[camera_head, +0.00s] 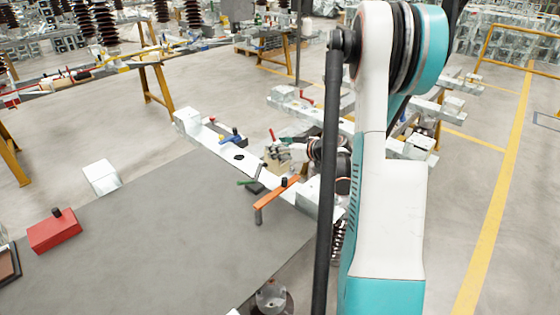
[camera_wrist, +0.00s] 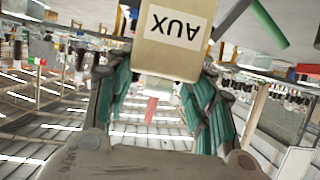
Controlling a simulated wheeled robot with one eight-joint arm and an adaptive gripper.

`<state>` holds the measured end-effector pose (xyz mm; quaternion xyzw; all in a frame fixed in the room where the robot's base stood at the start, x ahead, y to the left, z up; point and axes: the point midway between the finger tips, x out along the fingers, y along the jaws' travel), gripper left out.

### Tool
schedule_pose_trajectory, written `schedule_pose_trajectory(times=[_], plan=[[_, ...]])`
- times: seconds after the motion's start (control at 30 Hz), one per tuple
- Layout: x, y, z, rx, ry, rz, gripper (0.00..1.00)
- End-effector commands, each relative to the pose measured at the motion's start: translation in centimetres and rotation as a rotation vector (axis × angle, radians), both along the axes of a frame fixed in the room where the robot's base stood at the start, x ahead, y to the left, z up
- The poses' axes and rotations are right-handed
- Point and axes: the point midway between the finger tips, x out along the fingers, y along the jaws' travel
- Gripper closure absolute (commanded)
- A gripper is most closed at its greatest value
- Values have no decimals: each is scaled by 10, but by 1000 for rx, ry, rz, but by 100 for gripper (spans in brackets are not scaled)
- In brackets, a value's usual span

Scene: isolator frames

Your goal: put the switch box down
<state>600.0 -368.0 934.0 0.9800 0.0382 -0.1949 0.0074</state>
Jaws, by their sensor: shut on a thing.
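The switch box (camera_wrist: 172,40) is a beige box with a white label reading "AUX", upside down in the wrist view. My gripper (camera_wrist: 160,92) is shut on it, its teal-padded fingers on either side. A small red piece (camera_wrist: 151,108) shows just beyond the box. In the head view the beige box (camera_head: 277,154) is small and partly hidden, at my gripper (camera_head: 292,152), above or behind the pale metal beam. I cannot tell whether it touches anything beneath.
A grey tabletop (camera_head: 170,250) fills the lower left, with a red box (camera_head: 55,232) at its left. The metal beam (camera_head: 210,140) carries a blue part (camera_head: 232,136) and an orange-handled tool (camera_head: 277,196). Much of the tabletop's middle is clear.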

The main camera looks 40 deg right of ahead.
Motion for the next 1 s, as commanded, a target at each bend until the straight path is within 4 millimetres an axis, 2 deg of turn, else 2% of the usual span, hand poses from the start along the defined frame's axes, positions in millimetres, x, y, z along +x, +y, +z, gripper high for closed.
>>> schedule_pose_trajectory(times=[0.3, 0.6, 1.0], plan=[[0, 0, -40, 0, -1, 0, 100], [0, 0, -41, 0, -1, 0, 100], [0, 0, -52, 0, -1, 0, 100]])
